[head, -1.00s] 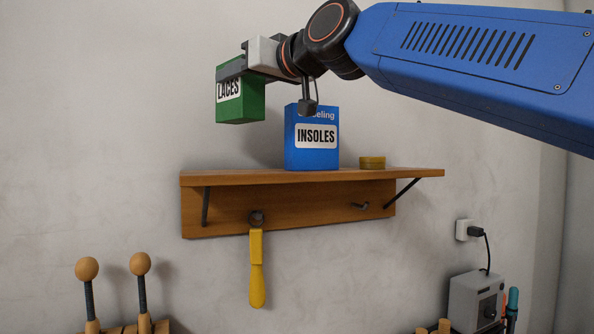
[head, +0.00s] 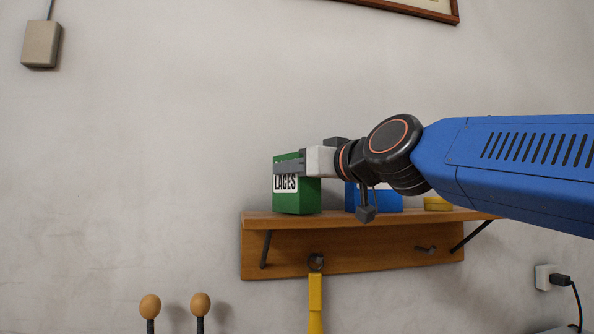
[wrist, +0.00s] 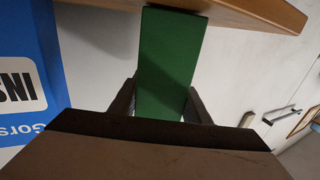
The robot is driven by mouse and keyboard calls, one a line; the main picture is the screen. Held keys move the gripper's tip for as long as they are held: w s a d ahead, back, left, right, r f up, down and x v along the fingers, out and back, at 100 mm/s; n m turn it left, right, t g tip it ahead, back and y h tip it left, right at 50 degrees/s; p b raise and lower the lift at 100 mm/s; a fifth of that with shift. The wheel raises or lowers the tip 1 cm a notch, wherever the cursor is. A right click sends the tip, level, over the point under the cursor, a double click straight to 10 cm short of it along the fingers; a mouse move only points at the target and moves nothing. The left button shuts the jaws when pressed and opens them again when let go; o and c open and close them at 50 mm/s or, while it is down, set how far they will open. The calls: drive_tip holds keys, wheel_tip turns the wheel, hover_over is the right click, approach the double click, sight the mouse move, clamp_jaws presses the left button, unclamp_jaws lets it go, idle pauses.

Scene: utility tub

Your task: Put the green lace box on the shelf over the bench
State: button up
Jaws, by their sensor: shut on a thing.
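The green lace box (head: 297,201), with a white LACES label, is upright near the left end of the wooden shelf (head: 262,217). Its bottom is level with the shelf top; I cannot tell whether it touches. My gripper (head: 289,167) is shut on the upper part of the box, reaching in from the right. In the wrist view the green box (wrist: 170,55) sits between the two fingers (wrist: 160,104), and the shelf (wrist: 265,10) shows at the top edge.
The blue insoles box (head: 386,202) stands on the shelf to the right, partly hidden by my wrist; it also shows in the wrist view (wrist: 22,50). A yellow tin (head: 437,203) is farther right. A yellow-handled tool (head: 315,300) hangs below.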

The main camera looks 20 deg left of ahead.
drive_tip(key=shift+f, duration=0.15)
drive_tip(key=o, duration=1.2)
drive_tip(key=shift+d, duration=0.1)
drive_tip(key=v, duration=1.2)
